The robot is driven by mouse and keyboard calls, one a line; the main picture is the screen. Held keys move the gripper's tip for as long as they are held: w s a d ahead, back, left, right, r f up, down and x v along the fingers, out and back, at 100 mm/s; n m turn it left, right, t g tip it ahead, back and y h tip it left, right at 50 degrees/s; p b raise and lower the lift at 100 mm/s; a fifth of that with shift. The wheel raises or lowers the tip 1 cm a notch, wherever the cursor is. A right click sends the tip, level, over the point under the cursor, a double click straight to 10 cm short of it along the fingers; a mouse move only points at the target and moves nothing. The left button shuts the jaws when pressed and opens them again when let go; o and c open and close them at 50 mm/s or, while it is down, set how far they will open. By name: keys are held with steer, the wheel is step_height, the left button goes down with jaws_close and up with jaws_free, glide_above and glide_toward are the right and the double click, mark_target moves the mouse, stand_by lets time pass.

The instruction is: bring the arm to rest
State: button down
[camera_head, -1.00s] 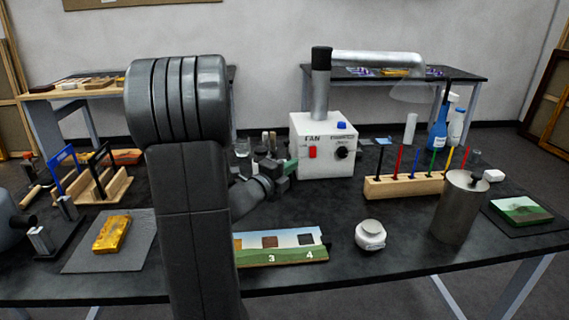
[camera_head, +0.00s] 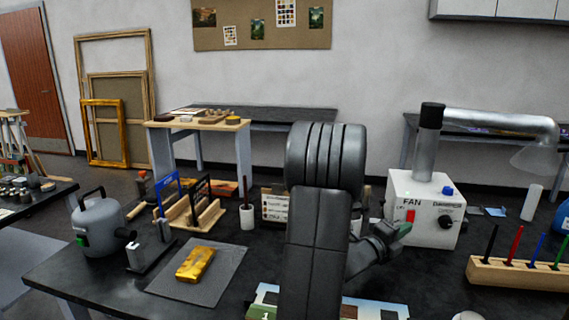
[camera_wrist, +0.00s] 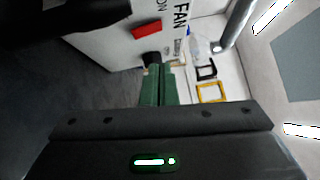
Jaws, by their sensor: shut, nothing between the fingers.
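My gripper (camera_head: 402,230) is at the end of my bent arm, just left of the white fan box in the head view. In the wrist view its two green fingers (camera_wrist: 159,86) are together with nothing between them. The wrist view is turned on its side, and the white fan box (camera_wrist: 110,38) with its red switch fills its upper part. My dark upper arm stands in the middle of the head view and hides part of the bench behind it.
The fan box (camera_head: 424,212) carries a metal duct (camera_head: 490,122). A gilt fragment (camera_head: 195,263) lies on a grey mat (camera_head: 222,280) at left. A grey canister (camera_head: 98,226), racks (camera_head: 190,210) and a wooden tool holder (camera_head: 515,273) stand on the dark bench.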

steer(key=v, duration=0.3)
steer(key=shift+s+a+r, duration=0.15)
steer(key=shift+s+a, duration=0.1)
steer(key=shift+s, duration=0.1)
steer(key=shift+d, duration=0.1)
